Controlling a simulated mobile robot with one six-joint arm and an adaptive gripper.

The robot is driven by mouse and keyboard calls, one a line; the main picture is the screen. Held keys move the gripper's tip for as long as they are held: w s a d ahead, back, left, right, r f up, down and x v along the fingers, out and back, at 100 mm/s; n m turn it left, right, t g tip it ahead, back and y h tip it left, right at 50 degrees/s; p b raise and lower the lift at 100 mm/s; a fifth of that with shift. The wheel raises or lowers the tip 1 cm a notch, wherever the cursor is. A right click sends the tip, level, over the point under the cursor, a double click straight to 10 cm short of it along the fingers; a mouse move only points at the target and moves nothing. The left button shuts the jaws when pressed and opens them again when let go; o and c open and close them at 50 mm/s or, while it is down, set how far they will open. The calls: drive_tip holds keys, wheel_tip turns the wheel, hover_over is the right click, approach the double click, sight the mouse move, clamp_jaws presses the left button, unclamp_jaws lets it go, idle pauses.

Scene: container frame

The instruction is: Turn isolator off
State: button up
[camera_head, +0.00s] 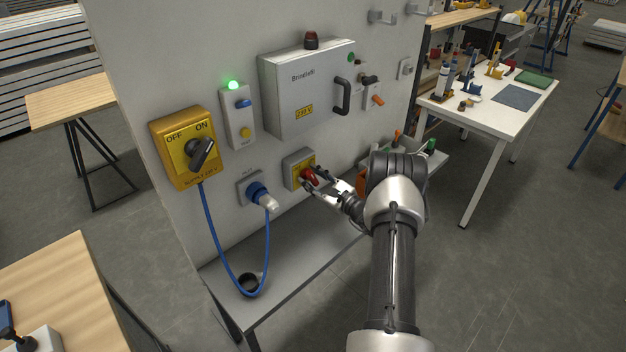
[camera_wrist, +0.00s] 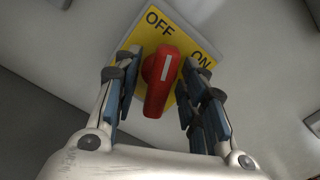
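The red rotary handle (camera_wrist: 160,82) with a white stripe sits on a yellow OFF/ON plate (camera_wrist: 186,38). In the wrist view its stripe points up the picture, between the two words and nearer OFF; its exact setting I cannot tell. In the head view the red handle (camera_head: 309,175) is on a small grey-edged yellow switch box (camera_head: 291,168) low on the panel. My gripper (camera_wrist: 160,95) is open, one finger on each side of the handle, with narrow gaps visible. It also shows in the head view (camera_head: 320,186), reaching in from the right.
A larger yellow OFF/ON switch (camera_head: 184,148) with a black handle turned toward ON is at the left. A blue plug (camera_head: 257,192) with a hanging cable is beside the red switch. A grey cabinet (camera_head: 290,95) is above; a green lamp (camera_head: 233,85) is lit. A grey shelf (camera_head: 290,250) runs below.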

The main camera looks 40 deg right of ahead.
drive_tip(key=shift+c, duration=0.5)
drive_tip(key=shift+s+r, duration=0.1)
drive_tip(key=shift+r, duration=0.1)
clamp_jaws()
